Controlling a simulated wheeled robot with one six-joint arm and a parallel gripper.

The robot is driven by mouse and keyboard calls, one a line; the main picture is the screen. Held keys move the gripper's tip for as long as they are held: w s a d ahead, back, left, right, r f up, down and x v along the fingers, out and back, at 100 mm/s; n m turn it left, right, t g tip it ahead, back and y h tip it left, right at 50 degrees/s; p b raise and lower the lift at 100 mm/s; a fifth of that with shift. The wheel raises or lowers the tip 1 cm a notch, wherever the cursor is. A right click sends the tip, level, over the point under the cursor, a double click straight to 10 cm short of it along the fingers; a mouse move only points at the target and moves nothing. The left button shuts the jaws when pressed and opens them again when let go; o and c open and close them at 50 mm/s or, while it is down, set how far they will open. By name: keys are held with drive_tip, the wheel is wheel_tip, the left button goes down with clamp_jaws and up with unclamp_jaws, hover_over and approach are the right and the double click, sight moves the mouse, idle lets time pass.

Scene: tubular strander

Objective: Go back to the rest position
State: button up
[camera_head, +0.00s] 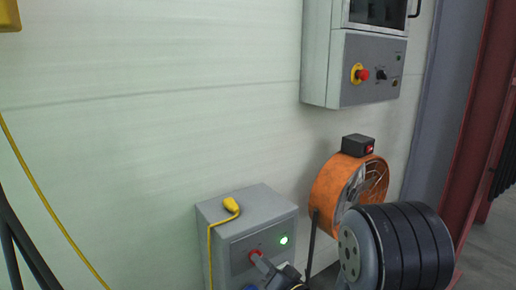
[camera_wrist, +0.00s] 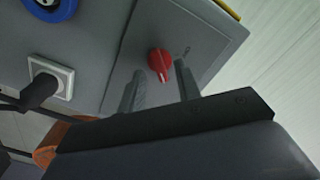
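A grey control box (camera_head: 222,215) stands at the bottom centre of the head view, with a lit green lamp (camera_head: 284,240) on its front. Its red rotary knob (camera_head: 254,253) is partly hidden by my gripper (camera_head: 260,261). In the wrist view, the red knob (camera_wrist: 161,64) shows between the two fingertips of my gripper (camera_wrist: 159,70). The fingers are apart, one on each side of the knob, with gaps visible. I cannot tell how far the tips reach along the knob. Nothing is held.
An orange fan (camera_head: 338,190) with a black switch box stands right of the control box. A wall cabinet (camera_head: 335,100) with a red emergency button hangs above. A yellow connector (camera_head: 232,205) lies on the box. A socket (camera_wrist: 50,78) with a plug is beside the knob.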

drive_tip(key=s+d+n, duration=0.5)
drive_tip(key=s+n, duration=0.3)
drive_tip(key=n, duration=0.4)
idle(2.1)
drive_tip(key=shift+d, duration=0.1)
